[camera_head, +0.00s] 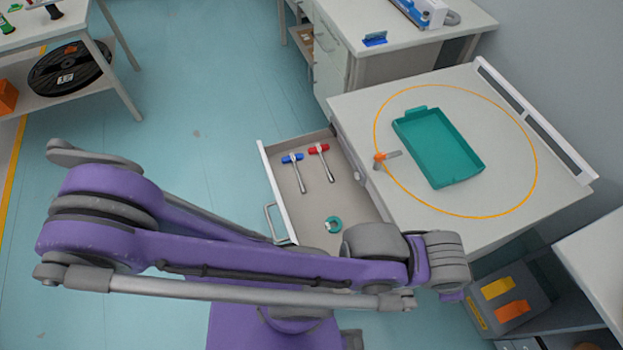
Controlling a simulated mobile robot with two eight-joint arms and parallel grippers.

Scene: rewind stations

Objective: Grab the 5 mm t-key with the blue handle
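The t-key with the blue handle (292,158) lies in the open drawer (349,185), its metal shaft pointing toward the front of the picture. A similar t-key with a red handle (319,148) lies just to its right. No size marking can be read on either. A purple and grey arm of mine comes in from the left and crosses in front of the drawer, hiding its near part. The arm's wrist end is to the right of the drawer, below the table top. No gripper fingers show, and nothing touches the t-keys.
A small teal ring (333,224) lies in the drawer near my arm. A grey bin (510,300) is at lower right. Open floor lies left of the drawer.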

